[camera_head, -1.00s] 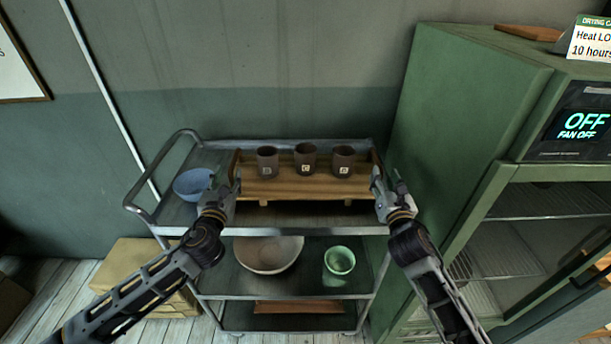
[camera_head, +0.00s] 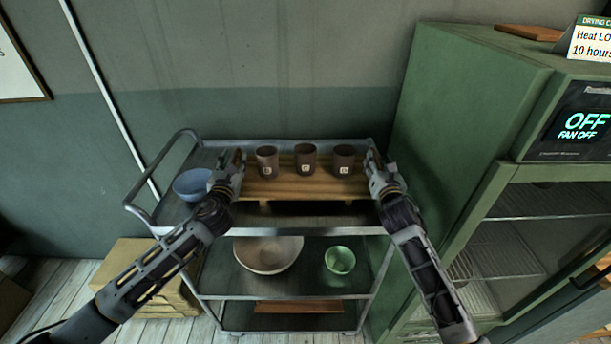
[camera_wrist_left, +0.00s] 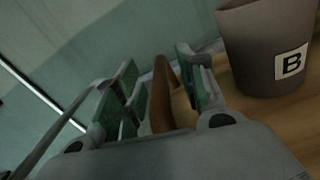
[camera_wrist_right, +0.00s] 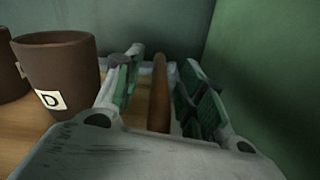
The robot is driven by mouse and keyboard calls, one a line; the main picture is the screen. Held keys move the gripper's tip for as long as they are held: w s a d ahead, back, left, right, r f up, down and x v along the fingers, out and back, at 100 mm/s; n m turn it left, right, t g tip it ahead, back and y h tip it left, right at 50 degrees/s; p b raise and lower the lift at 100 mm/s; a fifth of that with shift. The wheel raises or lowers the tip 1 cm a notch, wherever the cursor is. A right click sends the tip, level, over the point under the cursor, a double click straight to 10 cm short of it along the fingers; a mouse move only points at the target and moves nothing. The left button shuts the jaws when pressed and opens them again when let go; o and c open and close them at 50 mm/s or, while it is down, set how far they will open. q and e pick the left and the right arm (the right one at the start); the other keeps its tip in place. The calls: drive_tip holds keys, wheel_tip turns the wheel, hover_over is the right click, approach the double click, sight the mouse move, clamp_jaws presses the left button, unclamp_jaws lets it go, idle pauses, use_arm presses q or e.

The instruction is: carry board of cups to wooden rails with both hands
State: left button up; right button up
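A wooden board (camera_head: 290,188) with raised end handles lies on the cart's top shelf. Three brown cups stand upright on it in a row: left cup (camera_head: 267,162), middle cup (camera_head: 305,160) and right cup (camera_head: 343,161). The left wrist view shows the cup tagged B (camera_wrist_left: 262,50); the right wrist view shows the cup tagged D (camera_wrist_right: 58,75). My left gripper (camera_head: 230,165) is open, its fingers either side of the left end handle (camera_wrist_left: 161,95). My right gripper (camera_head: 376,165) is open, its fingers either side of the right end handle (camera_wrist_right: 158,95). Gaps show beside both handles.
A blue bowl (camera_head: 191,184) stands left of my left gripper on the metal cart (camera_head: 335,220). A large bowl (camera_head: 268,256) and a green bowl (camera_head: 339,260) stand on the shelf below. A green drying cabinet (camera_head: 470,110) rises close on the right. No wooden rails are clearly seen.

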use_arm(q)
drive_tip(key=shift+w, duration=0.2)
use_arm(e)
drive_tip(key=shift+w, duration=0.2)
use_arm(q)
clamp_jaws()
use_arm(e)
clamp_jaws()
use_arm(q)
drive_tip(key=shift+r, duration=0.25)
use_arm(e)
drive_tip(key=shift+r, duration=0.1)
